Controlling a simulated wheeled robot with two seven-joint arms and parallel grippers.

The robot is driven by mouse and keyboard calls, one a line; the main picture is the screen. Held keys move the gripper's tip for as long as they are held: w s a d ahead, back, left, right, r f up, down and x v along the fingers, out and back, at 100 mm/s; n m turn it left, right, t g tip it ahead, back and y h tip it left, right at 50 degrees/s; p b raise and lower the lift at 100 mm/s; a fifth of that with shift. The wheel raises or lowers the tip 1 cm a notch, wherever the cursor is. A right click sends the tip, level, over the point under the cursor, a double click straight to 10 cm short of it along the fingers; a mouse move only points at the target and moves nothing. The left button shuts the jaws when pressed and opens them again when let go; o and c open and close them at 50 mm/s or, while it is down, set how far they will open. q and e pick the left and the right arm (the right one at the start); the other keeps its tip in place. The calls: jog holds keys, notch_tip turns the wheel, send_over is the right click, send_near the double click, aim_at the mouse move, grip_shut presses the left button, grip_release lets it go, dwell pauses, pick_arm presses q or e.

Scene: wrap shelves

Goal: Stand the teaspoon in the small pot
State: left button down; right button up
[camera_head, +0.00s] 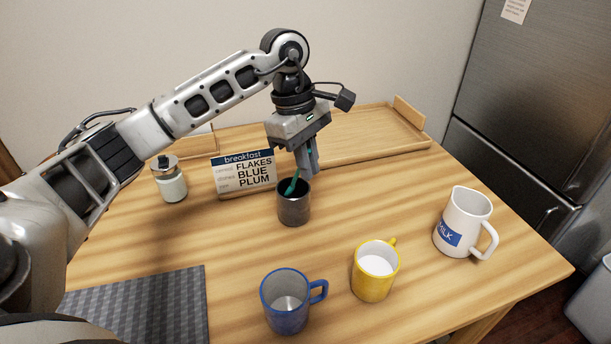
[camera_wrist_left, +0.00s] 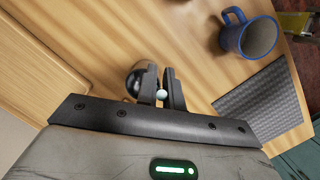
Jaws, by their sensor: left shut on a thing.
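The small pot (camera_head: 294,209) is a dark grey metal cylinder standing upright on the table. My left gripper (camera_head: 308,170) points down just above its rim and is shut on the teaspoon. The teal teaspoon (camera_head: 291,186) shows below the fingers, tilted, with its lower part inside the pot's mouth; its lower end is hidden by the pot wall. In the left wrist view the fingers (camera_wrist_left: 161,92) are close together with a small pale end between them, and the pot (camera_wrist_left: 135,82) is partly hidden behind them. My right gripper is not in view.
A breakfast sign (camera_head: 245,173) and a lidded jar (camera_head: 172,184) stand left of the pot. A blue mug (camera_head: 286,303), a yellow mug (camera_head: 374,275) and a milk jug (camera_head: 465,222) stand in front and right. A wooden tray (camera_head: 375,139) lies behind; a grey mat (camera_head: 150,305) is front left.

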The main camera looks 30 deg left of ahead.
aim_at(297, 175)
pick_arm(q)
jog(key=shift+w+a+f, duration=0.2)
jog(key=shift+a+f, duration=0.1)
jog(key=shift+f, duration=0.15)
jog(key=f, duration=0.3)
jog(key=shift+w+a+f+p, duration=0.2)
jog(key=shift+f+p, duration=0.1)
jog(key=shift+f, duration=0.05)
jog(key=shift+f, duration=0.1)
